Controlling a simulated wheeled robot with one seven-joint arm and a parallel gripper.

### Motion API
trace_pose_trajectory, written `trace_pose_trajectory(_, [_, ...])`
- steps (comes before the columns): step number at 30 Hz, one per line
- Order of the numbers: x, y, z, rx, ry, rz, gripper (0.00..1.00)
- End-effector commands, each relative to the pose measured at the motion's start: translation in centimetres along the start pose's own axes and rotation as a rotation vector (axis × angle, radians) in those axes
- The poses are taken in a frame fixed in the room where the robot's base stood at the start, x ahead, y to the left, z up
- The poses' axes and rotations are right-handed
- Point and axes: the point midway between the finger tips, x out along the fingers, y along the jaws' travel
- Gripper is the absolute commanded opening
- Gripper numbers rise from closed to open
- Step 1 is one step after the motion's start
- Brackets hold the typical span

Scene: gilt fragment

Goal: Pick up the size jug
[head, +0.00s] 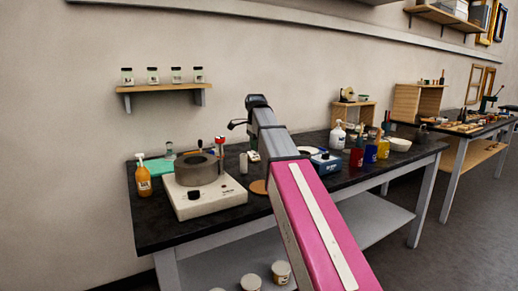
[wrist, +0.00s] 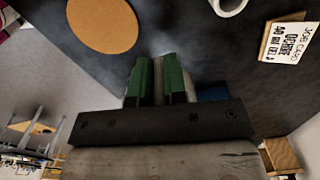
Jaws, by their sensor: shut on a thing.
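In the wrist view my gripper (wrist: 160,80) has its two green fingers shut on a pale grey thing (wrist: 158,88), which I take to be the size jug. Only a narrow strip of it shows between the fingers, with a blurred grey part beside them. Its rim, handle and base are hidden, so I cannot tell whether it touches the bench. In the head view the gripper and the held thing are hidden behind my pink and grey arm.
A round cork mat (wrist: 103,22) lies on the dark bench (head: 160,232). A job card (wrist: 285,42) and a white vessel (wrist: 229,8) stand near. A hotplate with a grey pot (head: 201,169) is left of my arm; a blue device (head: 325,163) and several coloured pots are right.

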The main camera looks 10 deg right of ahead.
Motion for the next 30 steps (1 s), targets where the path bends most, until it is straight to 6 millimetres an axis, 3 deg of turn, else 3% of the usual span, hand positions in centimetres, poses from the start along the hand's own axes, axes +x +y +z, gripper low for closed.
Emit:
trace_pose_trajectory(12, [-1.2,1.3,1.6,0.0,0.0,0.0,0.0])
trace_pose_trajectory(30, [-1.5,1.5,1.9,0.0,0.0,0.0,0.0])
